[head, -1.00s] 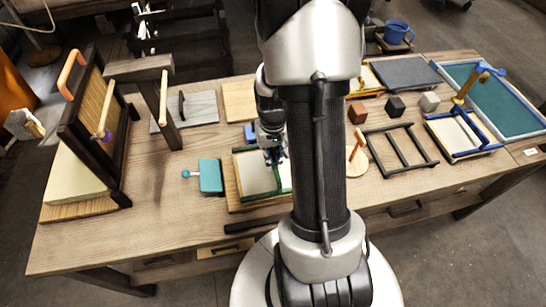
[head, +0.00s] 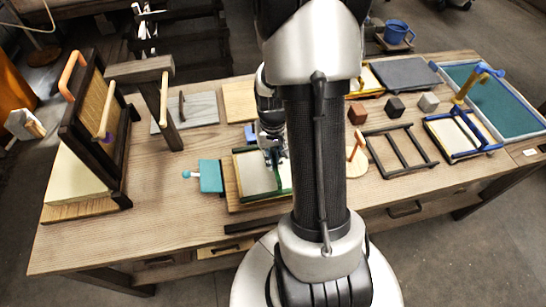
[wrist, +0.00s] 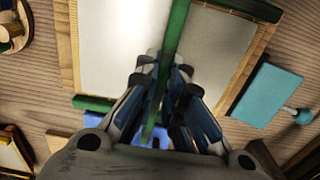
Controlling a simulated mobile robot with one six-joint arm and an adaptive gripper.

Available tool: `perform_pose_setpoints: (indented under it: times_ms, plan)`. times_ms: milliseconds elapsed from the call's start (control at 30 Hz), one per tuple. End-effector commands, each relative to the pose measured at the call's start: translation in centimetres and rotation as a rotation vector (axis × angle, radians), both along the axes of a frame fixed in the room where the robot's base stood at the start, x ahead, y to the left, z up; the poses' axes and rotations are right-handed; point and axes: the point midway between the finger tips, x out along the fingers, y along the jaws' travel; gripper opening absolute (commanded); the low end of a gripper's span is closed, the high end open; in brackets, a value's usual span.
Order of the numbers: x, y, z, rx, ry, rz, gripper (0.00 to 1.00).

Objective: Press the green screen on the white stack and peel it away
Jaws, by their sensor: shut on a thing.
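The green screen (head: 246,151) lies on the white stack (head: 256,174), which rests on a wooden board (head: 236,201). The board is near the table's front, left of my arm. My gripper (head: 274,158) is over the stack's back right part. In the wrist view, my gripper (wrist: 166,66) is shut on a long green bar (wrist: 176,28) of the screen. The white stack (wrist: 112,42) shows on both sides of the bar. I cannot tell whether the screen lies flat against the stack. My arm hides the stack's right side in the head view.
A teal box (head: 211,176) with a round knob stands close left of the board. A dark upright frame (head: 92,125) stands at far left. A round wooden piece (head: 357,160) and a dark rack (head: 402,150) lie to the right. Bare table lies in front of the teal box.

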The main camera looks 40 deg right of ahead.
Motion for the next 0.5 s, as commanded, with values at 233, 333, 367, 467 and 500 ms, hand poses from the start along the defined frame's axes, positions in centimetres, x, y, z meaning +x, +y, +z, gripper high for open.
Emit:
perform_pose_setpoints:
  times_ms: [233, 333, 367, 467, 500]
  plan:
    - [0.1, -0.1, 1.0, -0.002, -0.003, 0.0, 0.0]
    - [0.1, -0.1, 1.3, -0.002, -0.003, 0.0, 0.0]
    - [0.1, -0.1, 1.4, -0.002, -0.003, 0.0, 0.0]
    - [0.1, -0.1, 1.7, -0.002, -0.003, 0.0, 0.0]
    - [0.1, -0.1, 1.8, -0.002, -0.003, 0.0, 0.0]
